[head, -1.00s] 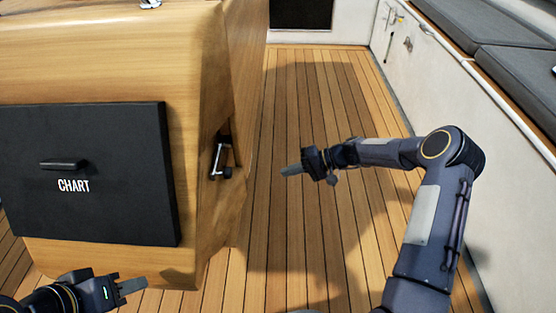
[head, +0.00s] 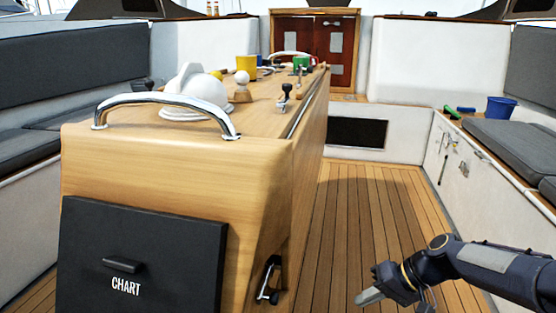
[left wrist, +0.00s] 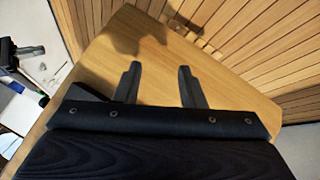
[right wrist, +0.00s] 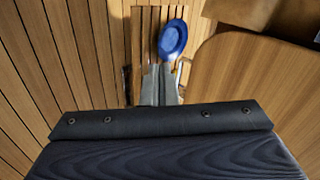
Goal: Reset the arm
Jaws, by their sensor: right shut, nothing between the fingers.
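My right gripper (head: 370,297) reaches in from the right, low in the head view, right of the wooden console (head: 190,165) and over the deck. In the right wrist view its two fingers (right wrist: 160,86) lie together, shut and empty. My left gripper is outside the head view. In the left wrist view its fingers (left wrist: 160,84) stand apart with nothing between them, over a wooden surface.
A black CHART panel (head: 140,255) is on the console front, beside a lever (head: 267,280). A chrome rail (head: 165,98) crosses its top. A blue round thing (right wrist: 173,38) lies beyond my right fingertips. Slatted deck (head: 370,225) is open right of the console.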

